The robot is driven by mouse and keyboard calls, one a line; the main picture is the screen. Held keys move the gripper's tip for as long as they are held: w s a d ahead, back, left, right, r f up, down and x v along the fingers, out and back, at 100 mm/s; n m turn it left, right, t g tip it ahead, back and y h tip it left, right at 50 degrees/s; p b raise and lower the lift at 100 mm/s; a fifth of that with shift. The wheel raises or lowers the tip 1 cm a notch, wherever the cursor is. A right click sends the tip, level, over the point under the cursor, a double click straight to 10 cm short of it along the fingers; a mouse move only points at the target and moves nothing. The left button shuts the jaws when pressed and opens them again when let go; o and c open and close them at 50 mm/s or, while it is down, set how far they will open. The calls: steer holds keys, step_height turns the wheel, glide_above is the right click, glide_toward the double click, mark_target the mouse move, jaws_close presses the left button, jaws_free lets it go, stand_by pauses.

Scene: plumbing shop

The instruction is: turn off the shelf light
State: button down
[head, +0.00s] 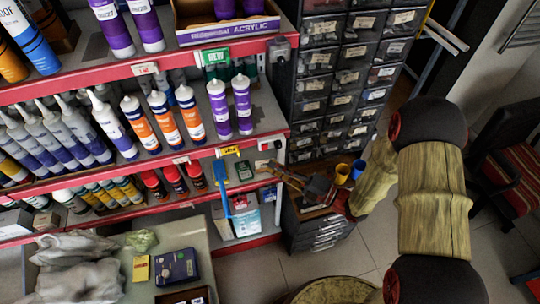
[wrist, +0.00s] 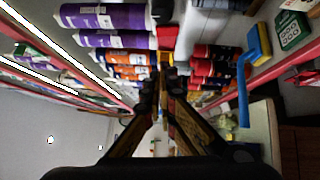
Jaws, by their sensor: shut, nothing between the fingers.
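The shelf unit (head: 150,161) with red edges stands at the left in the head view. In the wrist view, bright white light strips (wrist: 38,73) run along the shelves and look lit. Two small grey-white boxes are fixed to the unit's right end, an upper one (head: 280,50) and a lower one (head: 271,144). I cannot tell which of them, if either, is the light's switch. In the wrist view my gripper (wrist: 166,72) is shut and empty, pointing at shelved tubes.
Black drawer cabinets (head: 335,85) stand right of the shelves. A table (head: 205,262) with bags is at front left. A chair (head: 505,165) is at right.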

mark_target(265, 147)
steer(key=shift+w+a+r, duration=0.1)
steer(key=shift+w+a, duration=0.2)
steer(key=shift+w, duration=0.4)
steer(key=shift+w+a+r, duration=0.1)
steer(key=shift+w+a, duration=0.25)
steer(key=shift+w, duration=0.4)
steer(key=shift+w+a+r, duration=0.1)
steer(key=shift+w+a, duration=0.2)
steer(key=shift+w, duration=0.4)
steer(key=shift+w+r+m+h+p, duration=0.15)
steer(key=shift+w+m+h+p, duration=0.15)
steer(key=shift+p, duration=0.8)
steer(key=shift+s, duration=0.1)
